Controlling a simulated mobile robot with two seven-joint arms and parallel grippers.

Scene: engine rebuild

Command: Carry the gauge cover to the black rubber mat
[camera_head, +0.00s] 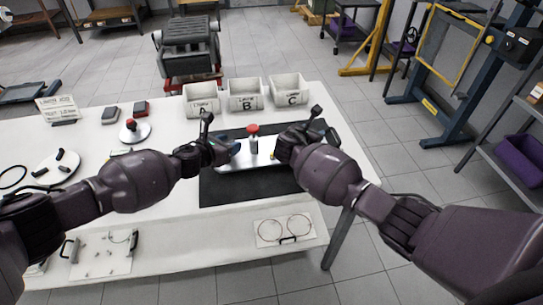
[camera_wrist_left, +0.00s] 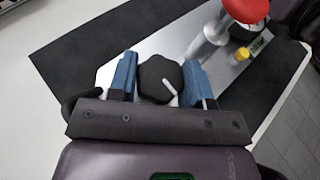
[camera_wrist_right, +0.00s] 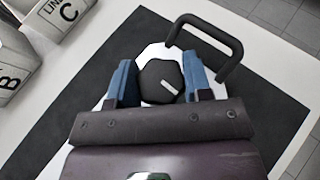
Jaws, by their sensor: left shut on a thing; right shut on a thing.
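The gauge cover, a silver plate (camera_head: 256,157), is over the black rubber mat (camera_head: 235,188). A red-topped post (camera_head: 253,143) rises from its middle; a small yellow part (camera_wrist_left: 243,54) shows near it in the left wrist view. My left gripper (camera_head: 228,150) is shut on a black knob (camera_wrist_left: 160,80) at the plate's left end. My right gripper (camera_head: 283,150) is shut on a black knob (camera_wrist_right: 160,81) at the right end, where a black handle (camera_wrist_right: 232,48) stands just beyond. I cannot tell whether the plate touches the mat.
White bins A (camera_head: 201,99), B (camera_head: 245,95) and C (camera_head: 289,88) stand behind the mat. Left on the white table are a round plate with a red knob (camera_head: 134,131), another round plate (camera_head: 56,168) and a sign (camera_head: 58,108). A lower shelf holds trays (camera_head: 284,231).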

